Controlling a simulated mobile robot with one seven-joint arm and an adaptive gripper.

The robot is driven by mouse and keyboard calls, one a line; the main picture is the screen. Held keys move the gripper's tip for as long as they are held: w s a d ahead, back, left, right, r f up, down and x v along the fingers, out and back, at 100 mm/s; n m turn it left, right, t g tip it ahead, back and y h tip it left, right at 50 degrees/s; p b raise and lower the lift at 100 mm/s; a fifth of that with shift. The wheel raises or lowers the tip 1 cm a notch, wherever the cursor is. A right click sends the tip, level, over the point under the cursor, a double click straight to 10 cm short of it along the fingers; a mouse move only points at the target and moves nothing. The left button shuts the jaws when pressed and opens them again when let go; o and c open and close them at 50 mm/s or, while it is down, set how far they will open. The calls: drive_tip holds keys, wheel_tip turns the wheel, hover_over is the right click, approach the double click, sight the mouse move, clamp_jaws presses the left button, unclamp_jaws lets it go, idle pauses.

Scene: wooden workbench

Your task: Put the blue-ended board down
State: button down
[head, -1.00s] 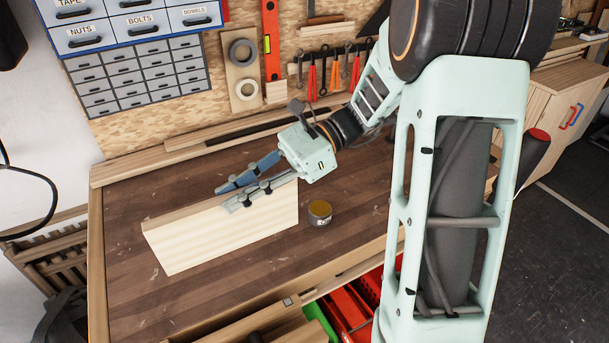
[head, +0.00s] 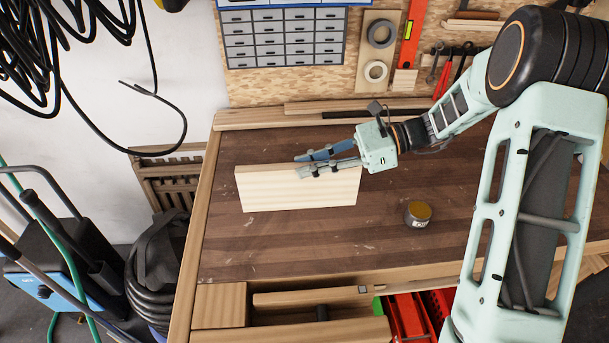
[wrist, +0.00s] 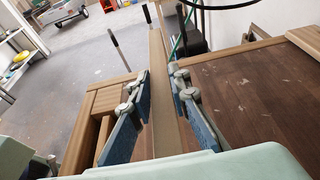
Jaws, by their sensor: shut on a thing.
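A long pale wooden board (head: 295,192) is held on its long narrow edge over the left part of the workbench, its broad face toward the head camera. No blue end shows on it in these frames. My gripper (head: 310,164) is shut on the board's upper part, toward its right end, with one finger on each broad side. In the wrist view the board's narrow top edge (wrist: 163,100) runs between the two blue-padded fingers. I cannot tell whether its lower edge touches the bench top.
A small can with a yellowish-brown top (head: 418,212) stands on the workbench (head: 330,245), right of the board. Wooden strips (head: 300,119) lie along the back. The bench top in front of the board is clear. The bench's left edge is close to the board.

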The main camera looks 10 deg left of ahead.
wheel_tip(320, 180, down, 6)
drive_tip(key=w+a, duration=0.1)
drive_tip(key=shift+w+a+r, duration=0.2)
drive_tip(key=shift+w+a, duration=0.1)
drive_tip(key=shift+f, duration=0.1)
drive_tip(key=c, duration=1.8)
unclamp_jaws()
drive_tip(key=b+v, duration=0.1)
drive_tip(key=v, duration=1.1)
drive_tip(key=shift+s, duration=0.1)
drive_tip(key=shift+s, duration=0.1)
